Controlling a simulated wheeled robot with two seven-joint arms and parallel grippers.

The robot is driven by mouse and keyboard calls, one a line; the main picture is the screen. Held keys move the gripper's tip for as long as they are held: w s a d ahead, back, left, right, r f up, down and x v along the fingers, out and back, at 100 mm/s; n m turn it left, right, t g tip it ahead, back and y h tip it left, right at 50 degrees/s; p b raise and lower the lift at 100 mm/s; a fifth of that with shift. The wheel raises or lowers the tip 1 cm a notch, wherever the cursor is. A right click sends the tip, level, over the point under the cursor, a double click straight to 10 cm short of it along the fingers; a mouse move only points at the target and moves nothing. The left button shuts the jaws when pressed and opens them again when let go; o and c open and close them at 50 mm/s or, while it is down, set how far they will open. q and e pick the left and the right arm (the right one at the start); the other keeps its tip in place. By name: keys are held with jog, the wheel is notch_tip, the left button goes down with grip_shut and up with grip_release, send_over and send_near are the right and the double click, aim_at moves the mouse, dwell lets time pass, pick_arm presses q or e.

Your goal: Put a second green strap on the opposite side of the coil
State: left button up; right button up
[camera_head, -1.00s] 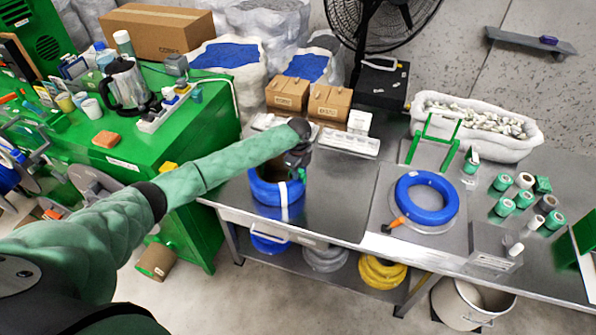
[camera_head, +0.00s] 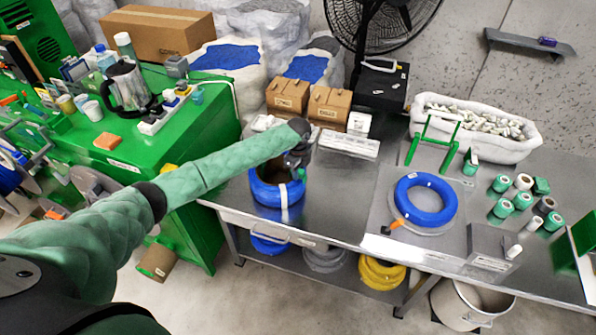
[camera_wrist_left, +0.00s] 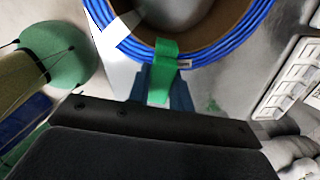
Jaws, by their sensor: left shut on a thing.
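A blue cable coil (camera_head: 265,192) stands on the left part of the steel table, with a white band (camera_head: 284,203) down its near side. In the left wrist view the coil (camera_wrist_left: 112,42) curves around a brown core, and the white band (camera_wrist_left: 122,27) shows at its left. My left gripper (camera_head: 298,174) is at the coil's right rim. In the left wrist view the gripper (camera_wrist_left: 163,88) is shut on a green strap (camera_wrist_left: 163,70) that lies across the coil's rim. The strap's underside is hidden, so I cannot tell whether it goes fully around. My right gripper is not in view.
Another blue coil (camera_head: 447,214) lies on a pale plate to the right, beside an orange-handled tool (camera_head: 392,227). Several green and white rolls (camera_head: 503,207) stand farther right. Cartons (camera_head: 329,106) and a white tray (camera_head: 348,143) stand behind my gripper. Bare table lies between the coils.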

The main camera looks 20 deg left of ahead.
pick_arm(q)
jog(key=shift+f+b, duration=0.4)
jog(key=shift+f, duration=0.75)
jog(key=shift+r+p, duration=0.6)
jog(key=shift+r, duration=0.05)
jog(key=shift+f, duration=0.4)
dwell(1.7)
jog(key=o, duration=1.2)
jog(key=shift+c, duration=0.2)
jog(key=shift+r+p, duration=1.7)
jog(key=shift+r, duration=1.8)
